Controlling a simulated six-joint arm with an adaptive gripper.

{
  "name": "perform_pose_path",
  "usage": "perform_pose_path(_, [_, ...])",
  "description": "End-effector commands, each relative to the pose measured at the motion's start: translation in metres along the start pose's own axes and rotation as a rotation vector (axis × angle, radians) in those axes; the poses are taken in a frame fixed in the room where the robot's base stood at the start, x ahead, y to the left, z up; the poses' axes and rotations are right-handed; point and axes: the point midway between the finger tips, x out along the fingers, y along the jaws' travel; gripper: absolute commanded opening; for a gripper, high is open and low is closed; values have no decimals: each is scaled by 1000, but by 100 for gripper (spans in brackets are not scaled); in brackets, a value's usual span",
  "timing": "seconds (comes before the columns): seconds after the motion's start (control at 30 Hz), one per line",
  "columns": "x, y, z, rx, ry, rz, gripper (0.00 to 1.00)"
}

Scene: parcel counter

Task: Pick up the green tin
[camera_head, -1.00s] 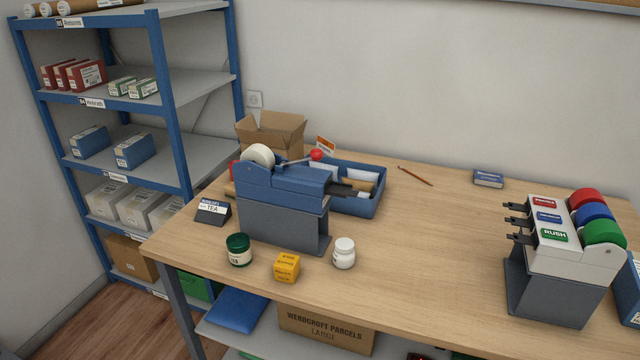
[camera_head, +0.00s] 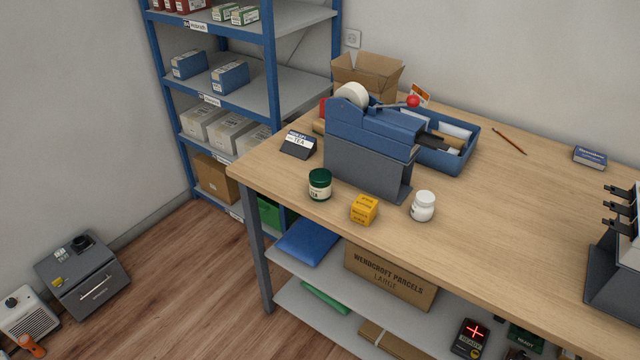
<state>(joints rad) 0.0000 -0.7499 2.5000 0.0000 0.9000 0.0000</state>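The green tin (camera_head: 320,185) stands upright on the wooden counter (camera_head: 480,215), near its left front edge. It has a dark green lid and a pale label. It is just left of a small yellow box (camera_head: 364,209) and in front of the blue and grey tape dispenser (camera_head: 372,150). Nothing covers the tin in this view. My gripper is not in view.
A white jar (camera_head: 423,206) stands right of the yellow box. A small TEA sign (camera_head: 299,144) stands behind and left of the tin. A blue tray (camera_head: 458,158) and an open carton (camera_head: 368,74) are farther back.

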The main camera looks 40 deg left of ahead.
Motion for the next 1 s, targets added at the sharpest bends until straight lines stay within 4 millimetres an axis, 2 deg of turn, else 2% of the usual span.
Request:
perform_pose_path(0.37, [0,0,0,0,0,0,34])
perform_pose_path(0.5, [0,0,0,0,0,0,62])
perform_pose_path(0.87, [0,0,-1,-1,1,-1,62])
perform_pose_path(1.0, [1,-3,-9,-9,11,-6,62])
